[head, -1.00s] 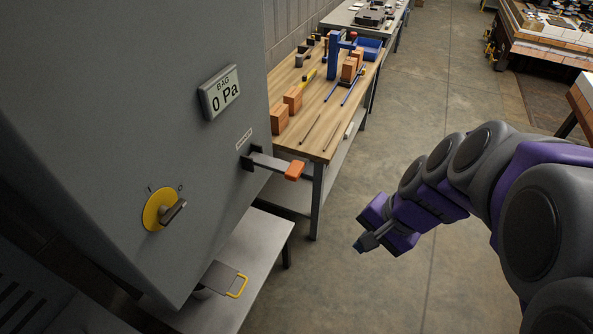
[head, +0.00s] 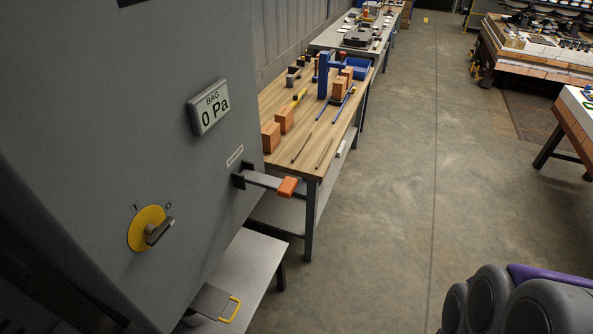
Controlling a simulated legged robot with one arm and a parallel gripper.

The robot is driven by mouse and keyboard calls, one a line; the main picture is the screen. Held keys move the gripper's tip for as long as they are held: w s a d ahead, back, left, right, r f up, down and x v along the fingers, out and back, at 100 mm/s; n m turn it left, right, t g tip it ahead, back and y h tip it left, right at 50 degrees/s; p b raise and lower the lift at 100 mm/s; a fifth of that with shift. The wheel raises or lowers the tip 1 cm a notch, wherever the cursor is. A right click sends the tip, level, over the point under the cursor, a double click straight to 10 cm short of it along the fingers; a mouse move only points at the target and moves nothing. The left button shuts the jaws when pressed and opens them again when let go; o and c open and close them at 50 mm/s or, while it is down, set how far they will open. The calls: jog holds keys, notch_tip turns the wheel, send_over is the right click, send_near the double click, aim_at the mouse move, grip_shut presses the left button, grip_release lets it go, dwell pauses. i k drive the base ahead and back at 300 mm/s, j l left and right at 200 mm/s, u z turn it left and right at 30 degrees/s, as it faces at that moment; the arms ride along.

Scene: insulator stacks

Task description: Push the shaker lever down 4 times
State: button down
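The shaker lever (head: 264,180) is a grey bar with an orange end grip (head: 288,187). It sticks out from the right side of the large grey cabinet (head: 95,125), under a small label (head: 235,156) too small to read. The bar tilts slightly down toward its grip. Nothing touches it. My gripper is out of the picture; only upper links of my arm show at the lower right, well apart from the lever.
A "BAG 0 Pa" display (head: 208,107) and a yellow rotary switch (head: 148,230) are on the cabinet. A low metal table (head: 255,262) stands below the lever. A wooden workbench (head: 318,155) with bricks and tools stands behind it. The concrete floor (head: 400,180) is clear to the right.

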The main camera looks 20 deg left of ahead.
aim_at(284, 188)
jog(key=i+l, duration=0.2)
jog(key=i, duration=0.15)
jog(key=i+l, duration=0.25)
jog(key=i+u, duration=0.1)
jog(key=u, duration=2.6)
